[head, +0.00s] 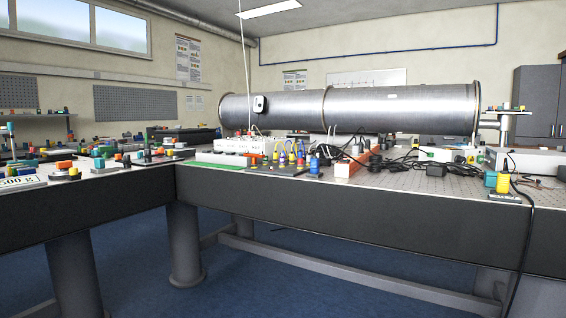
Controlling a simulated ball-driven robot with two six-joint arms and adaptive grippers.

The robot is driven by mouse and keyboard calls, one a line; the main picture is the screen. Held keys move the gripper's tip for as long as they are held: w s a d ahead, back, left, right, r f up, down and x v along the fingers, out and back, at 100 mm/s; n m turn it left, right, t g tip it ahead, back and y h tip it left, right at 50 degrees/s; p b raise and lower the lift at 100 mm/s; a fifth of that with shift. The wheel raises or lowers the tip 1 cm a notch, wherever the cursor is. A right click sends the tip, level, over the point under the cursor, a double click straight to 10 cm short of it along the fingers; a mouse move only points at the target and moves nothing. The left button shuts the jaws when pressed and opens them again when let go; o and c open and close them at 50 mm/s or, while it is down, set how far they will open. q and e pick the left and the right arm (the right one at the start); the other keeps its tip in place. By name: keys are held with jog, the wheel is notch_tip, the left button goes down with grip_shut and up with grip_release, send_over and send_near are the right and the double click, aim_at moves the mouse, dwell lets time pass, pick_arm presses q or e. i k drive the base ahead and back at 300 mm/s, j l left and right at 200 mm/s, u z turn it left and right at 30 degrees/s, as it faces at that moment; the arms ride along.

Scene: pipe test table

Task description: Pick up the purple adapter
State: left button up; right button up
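I cannot make out a purple adapter for certain in the head view. A cluster of small coloured parts stands near the front edge of the right-hand table (400,184). It includes a blue part (314,165) and several yellow and red ones, too small to tell apart well. Neither of my grippers is in view.
A large metal pipe (400,108) lies along the back of the table. A white multi-socket block (235,146), black cables (400,165) and a yellow cylinder (503,183) are on it. A left table (100,180) holds many small parts. Blue floor (270,285) is open in front.

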aim_at(282, 157)
jog(key=i+j, duration=0.1)
jog(key=i, duration=0.5)
jog(key=i+j, duration=0.15)
jog(key=i, duration=0.5)
jog(key=i+j, duration=0.1)
jog(key=i, duration=0.5)
jog(key=i+j, duration=0.1)
jog(key=i, duration=0.55)
jog(key=k+l+u, duration=0.2)
jog(key=l+u, duration=0.15)
jog(key=k+l+u, duration=0.2)
jog(key=u, duration=0.15)
jog(key=k+l+u, duration=0.4)
jog(key=i+j, duration=0.05)
jog(key=i, duration=0.05)
